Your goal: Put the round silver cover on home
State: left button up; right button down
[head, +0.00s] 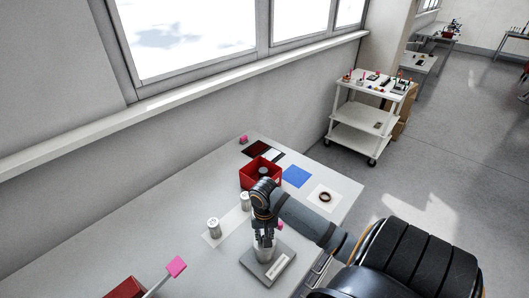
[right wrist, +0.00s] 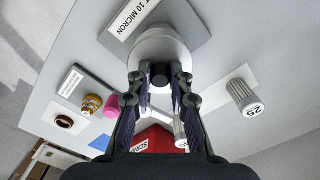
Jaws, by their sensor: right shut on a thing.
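My right gripper (head: 263,238) points down over a grey base plate (head: 262,270) with a white label near the table's front. In the right wrist view the right gripper (right wrist: 160,78) is shut around the dark knob of the round silver cover (right wrist: 160,43). The base plate's label reads "10 MICRON" in that view (right wrist: 130,18). In the head view, silver metal (head: 265,252) shows just under the fingers, above the plate. The fingers hide part of it, and I cannot tell whether the cover is seated or slightly raised. My left gripper is not in view.
Two pale filter cartridges (head: 213,228) (head: 246,201) stand on a white mat left of the gripper. A red scrap bin (head: 247,180) is behind. A blue mat (head: 296,176) and a dark ring (head: 325,196) lie right. A pink-tipped rod (head: 176,267) is front left.

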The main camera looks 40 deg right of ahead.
jog(key=shift+f, duration=0.45)
jog(key=c, duration=0.7)
grip_release()
jog(key=shift+c, duration=0.2)
notch_tip(320, 180, up, 3)
jog(key=shift+f+p, duration=0.2)
jog(key=shift+p, duration=1)
jog(key=shift+r, duration=2.25)
